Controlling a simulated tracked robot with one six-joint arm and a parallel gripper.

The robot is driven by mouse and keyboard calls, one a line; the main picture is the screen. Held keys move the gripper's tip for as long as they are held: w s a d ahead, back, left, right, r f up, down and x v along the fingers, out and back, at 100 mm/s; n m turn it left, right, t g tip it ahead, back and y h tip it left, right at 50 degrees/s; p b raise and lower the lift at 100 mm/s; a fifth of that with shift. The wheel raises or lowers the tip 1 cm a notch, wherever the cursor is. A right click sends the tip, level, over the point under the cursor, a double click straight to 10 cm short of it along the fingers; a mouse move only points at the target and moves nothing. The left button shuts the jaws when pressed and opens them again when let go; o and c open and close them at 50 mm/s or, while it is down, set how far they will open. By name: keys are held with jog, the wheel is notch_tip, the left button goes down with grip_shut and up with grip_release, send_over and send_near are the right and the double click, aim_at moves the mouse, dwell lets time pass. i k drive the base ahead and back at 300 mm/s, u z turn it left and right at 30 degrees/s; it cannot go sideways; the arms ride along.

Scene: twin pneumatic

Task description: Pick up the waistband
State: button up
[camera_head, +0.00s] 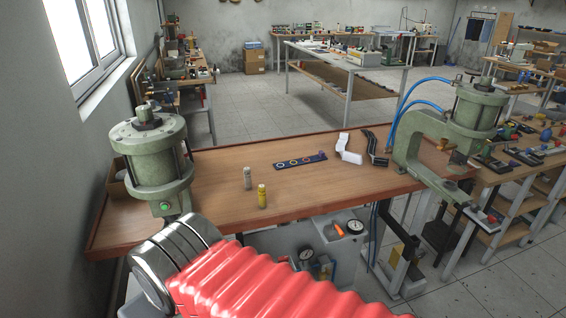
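I cannot tell for sure which thing is the waistband. A white folded piece (348,149) lies on the right half of the wooden table, and a black curved strip (375,149) lies just right of it. A dark flat strip with several coloured rings (300,161) lies to their left. These pieces lie apart from the bottles. My gripper is not in view. A red ribbed sleeve and a metal cylinder, seemingly parts of my arm, fill the bottom of the view.
A grey-capped bottle (247,178) and a yellow bottle (262,196) stand mid-table (222,168). Green pneumatic presses stand at the left (152,158) and right (470,110) ends. Gauges (354,226) sit below the front edge. The table's back left middle is clear.

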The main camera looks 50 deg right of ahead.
aim_at(321, 157)
jog(key=u, duration=1.25)
jog(key=k, duration=1.5)
jog(key=z, duration=2)
